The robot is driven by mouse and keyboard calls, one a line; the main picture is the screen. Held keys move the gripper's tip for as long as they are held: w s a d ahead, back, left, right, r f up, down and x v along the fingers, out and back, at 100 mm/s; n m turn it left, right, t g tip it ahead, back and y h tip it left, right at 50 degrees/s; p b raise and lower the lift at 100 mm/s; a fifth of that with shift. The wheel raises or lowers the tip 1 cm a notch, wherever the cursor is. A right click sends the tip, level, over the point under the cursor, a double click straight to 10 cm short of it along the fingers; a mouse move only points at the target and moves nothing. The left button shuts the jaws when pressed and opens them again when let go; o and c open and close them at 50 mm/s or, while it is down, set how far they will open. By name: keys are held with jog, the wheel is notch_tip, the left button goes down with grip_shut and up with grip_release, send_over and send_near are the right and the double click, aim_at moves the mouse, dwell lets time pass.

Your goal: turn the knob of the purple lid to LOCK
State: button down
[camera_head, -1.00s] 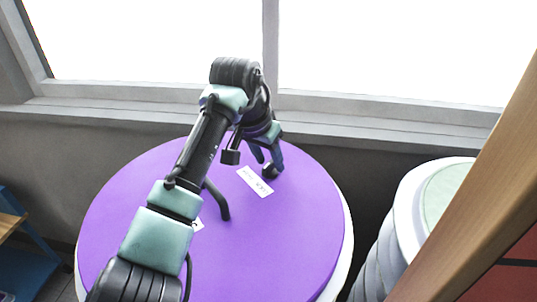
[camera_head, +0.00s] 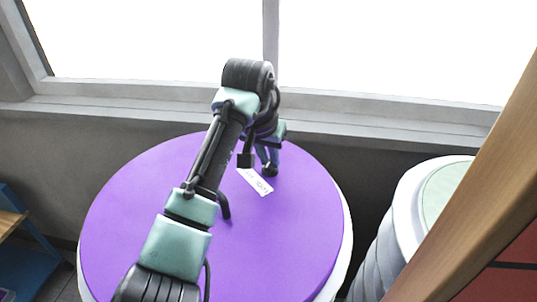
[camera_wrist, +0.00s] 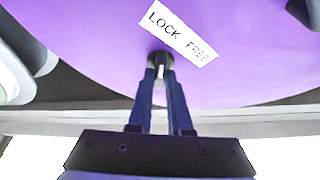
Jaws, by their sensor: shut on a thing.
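The purple lid (camera_head: 140,215) is round and lies flat on a white drum. Its small black knob (camera_head: 270,171) sits near the far edge and also shows in the wrist view (camera_wrist: 160,58). A white label (camera_wrist: 182,33) beside the knob reads LOCK on the left and FREE on the right; it also shows in the head view (camera_head: 256,182). My gripper (camera_wrist: 161,74) is shut on the knob, one blue finger on each side. A pale mark shows on the knob between the fingers, but I cannot tell which word it points to.
A black curved handle (camera_head: 224,206) stands on the lid under my arm. A window sill (camera_head: 400,115) runs behind the lid. A white drum with a pale green top (camera_head: 443,195) stands at the right, near a wooden post (camera_head: 475,175).

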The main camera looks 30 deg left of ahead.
jog(key=shift+n+y, duration=0.4)
jog(key=shift+n, duration=0.7)
jog(key=c, duration=0.8)
grip_release()
jog(key=shift+c, duration=0.2)
jog(key=shift+r, duration=0.1)
jog(key=shift+s+d+r, duration=0.1)
jog(key=shift+d+r, duration=0.05)
jog(key=shift+r, duration=0.2)
jog(key=v, duration=1.2)
